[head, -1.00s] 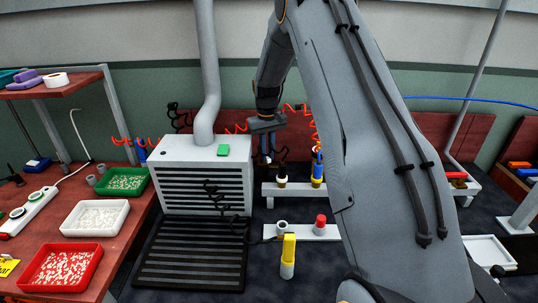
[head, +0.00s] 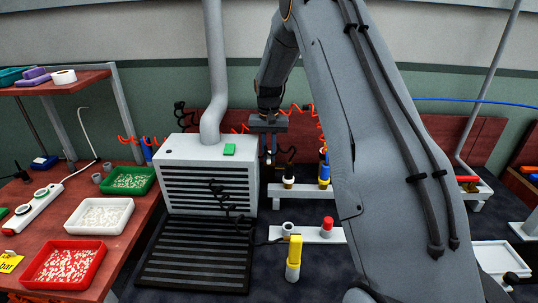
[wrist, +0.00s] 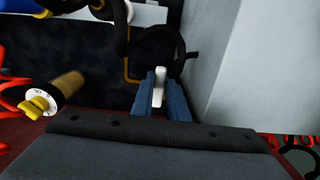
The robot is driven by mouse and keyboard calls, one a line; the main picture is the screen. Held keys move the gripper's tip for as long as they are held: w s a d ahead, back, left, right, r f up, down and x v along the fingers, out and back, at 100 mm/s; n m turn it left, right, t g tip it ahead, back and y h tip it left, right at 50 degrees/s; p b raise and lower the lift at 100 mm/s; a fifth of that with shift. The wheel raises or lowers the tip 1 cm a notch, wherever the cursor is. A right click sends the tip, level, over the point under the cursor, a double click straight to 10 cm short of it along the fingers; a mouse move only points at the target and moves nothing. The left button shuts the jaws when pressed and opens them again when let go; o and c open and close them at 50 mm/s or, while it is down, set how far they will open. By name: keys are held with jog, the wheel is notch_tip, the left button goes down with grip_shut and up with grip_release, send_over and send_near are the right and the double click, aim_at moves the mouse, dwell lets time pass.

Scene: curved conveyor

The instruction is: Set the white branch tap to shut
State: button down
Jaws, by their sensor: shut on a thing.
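My gripper (wrist: 159,92) has two blue fingers closed on a slim white handle (wrist: 158,86) in the wrist view. The handle appears to be the white branch tap's; its body and the pipe it sits on are hidden or dark. In the head view my gripper (head: 268,155) hangs between the grey vented cabinet and the bench behind, and the tap cannot be made out there. A yellow knob (wrist: 36,106) on a white dial with a brass body stands to the left in the wrist view, apart from the fingers.
The grey vented cabinet (head: 210,175) stands just left of my gripper, and a pale wall-like surface (wrist: 235,60) is close at its right in the wrist view. A black hose (wrist: 120,30) loops beyond the fingers. Red coiled hoses (wrist: 15,90) lie at the left.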

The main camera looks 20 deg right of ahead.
jog(key=shift+w+r, duration=0.1)
jog(key=c, duration=1.7)
grip_release()
jog(key=shift+n, duration=0.3)
